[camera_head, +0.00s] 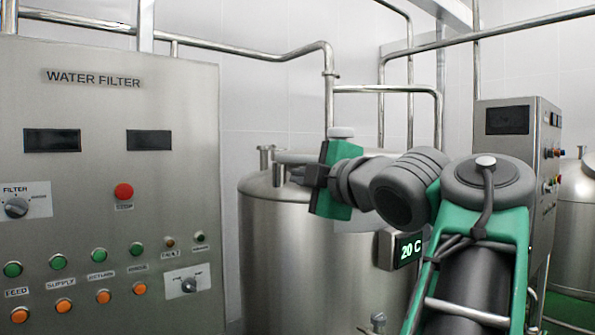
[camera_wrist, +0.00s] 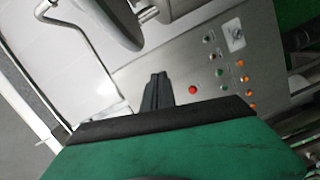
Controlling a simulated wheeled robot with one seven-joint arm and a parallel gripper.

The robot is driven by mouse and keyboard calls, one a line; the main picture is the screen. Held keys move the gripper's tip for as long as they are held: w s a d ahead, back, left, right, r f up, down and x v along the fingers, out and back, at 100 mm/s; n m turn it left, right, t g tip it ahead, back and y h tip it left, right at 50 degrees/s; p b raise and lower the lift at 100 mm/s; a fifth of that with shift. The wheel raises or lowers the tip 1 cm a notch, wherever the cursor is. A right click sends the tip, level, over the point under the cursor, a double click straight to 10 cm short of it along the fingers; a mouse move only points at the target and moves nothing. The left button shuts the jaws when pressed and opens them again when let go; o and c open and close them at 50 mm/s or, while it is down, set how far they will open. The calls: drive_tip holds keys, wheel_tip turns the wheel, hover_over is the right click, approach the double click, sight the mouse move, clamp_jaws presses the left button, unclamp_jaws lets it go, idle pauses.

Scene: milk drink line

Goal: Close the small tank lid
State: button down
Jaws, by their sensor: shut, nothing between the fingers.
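The steel tank (camera_head: 285,240) stands in the middle of the head view, with a short pipe stub on its top at the left. My gripper (camera_head: 303,174) is in front of the tank's top edge and hides part of it, so the lid's position cannot be made out there. In the wrist view my gripper (camera_wrist: 158,79) shows its dark fingers together, with nothing between them. A rounded grey metal piece (camera_wrist: 103,25) shows at the top of the wrist view, apart from the fingers; it may be the lid, but I cannot tell for sure.
The water filter panel (camera_head: 105,200) stands at the left, with a red stop button and several green and orange buttons. It also shows in the wrist view (camera_wrist: 190,65). A 20 C display (camera_head: 408,250) is on the tank's right. Another control cabinet (camera_head: 508,122) and pipes are behind.

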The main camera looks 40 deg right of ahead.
sight(298, 162)
drive_tip(key=w+d+n+p, duration=0.1)
drive_tip(key=w, duration=0.1)
drive_tip(key=w+d+r+p, duration=0.1)
drive_tip(key=w+d, duration=0.1)
drive_tip(key=w, duration=0.1)
drive_tip(key=w+d+r+n+p, duration=0.1)
drive_tip(key=w, duration=0.1)
drive_tip(key=shift+w+d+n, duration=0.3)
drive_tip(key=shift+w+d, duration=0.1)
drive_tip(key=shift+d+r, duration=0.1)
